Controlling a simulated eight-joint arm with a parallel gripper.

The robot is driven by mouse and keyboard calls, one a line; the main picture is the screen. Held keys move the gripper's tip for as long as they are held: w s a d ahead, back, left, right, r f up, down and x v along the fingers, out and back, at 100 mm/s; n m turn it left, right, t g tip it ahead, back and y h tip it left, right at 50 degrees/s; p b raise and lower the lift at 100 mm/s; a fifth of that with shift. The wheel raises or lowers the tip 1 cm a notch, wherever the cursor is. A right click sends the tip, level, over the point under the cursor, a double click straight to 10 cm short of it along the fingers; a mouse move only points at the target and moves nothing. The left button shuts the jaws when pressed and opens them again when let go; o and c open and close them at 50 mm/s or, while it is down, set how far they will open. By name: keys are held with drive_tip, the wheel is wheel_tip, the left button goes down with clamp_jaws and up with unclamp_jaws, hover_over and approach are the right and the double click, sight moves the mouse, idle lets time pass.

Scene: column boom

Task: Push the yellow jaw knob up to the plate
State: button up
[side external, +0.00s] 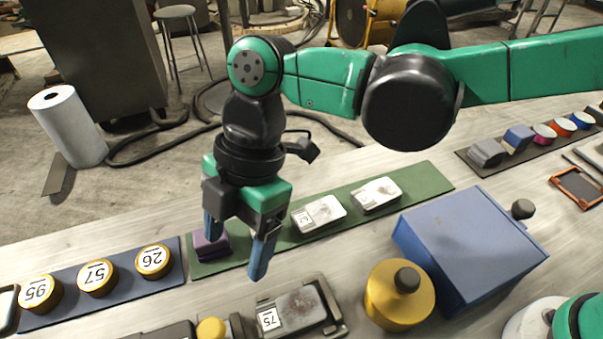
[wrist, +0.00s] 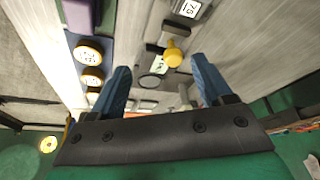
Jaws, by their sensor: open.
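The yellow jaw knob (side external: 211,329) is at the bottom edge of the side view, partly cut off, among dark vise-like parts. It also shows in the wrist view (wrist: 173,54), beyond and between my fingertips. The grey metal plate (side external: 303,309), labelled 75, lies in a dark holder to the right of the knob; its label shows at the top of the wrist view (wrist: 188,8). A dark jaw block (side external: 240,328) stands between knob and plate. My gripper (side external: 236,246), with blue fingers, is open and empty, pointing down above the bench, apart from the knob.
Yellow tins (side external: 97,278) stand on a blue mat at left. A purple block (side external: 210,245) and two white tins (side external: 318,214) sit on a green mat (side external: 425,181) behind. A yellow canister (side external: 399,295) and blue box (side external: 470,248) stand right of the plate.

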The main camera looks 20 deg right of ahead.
sight(209, 329)
drive_tip(key=shift+s+a+f+n+g, duration=0.2)
drive_tip(key=shift+s+a+f+n, duration=0.35)
drive_tip(key=shift+s+a+f, duration=0.45)
drive_tip(key=shift+s+a+f+n+g, duration=0.2)
drive_tip(key=shift+s+a+f+n, duration=0.4)
drive_tip(key=shift+f, duration=0.7)
drive_tip(key=shift+s+a+f+n+g, duration=0.2)
drive_tip(key=shift+s+a+f+n, duration=0.35)
drive_tip(key=shift+a+f, duration=0.5)
drive_tip(key=shift+d+f, duration=0.1)
clamp_jaws()
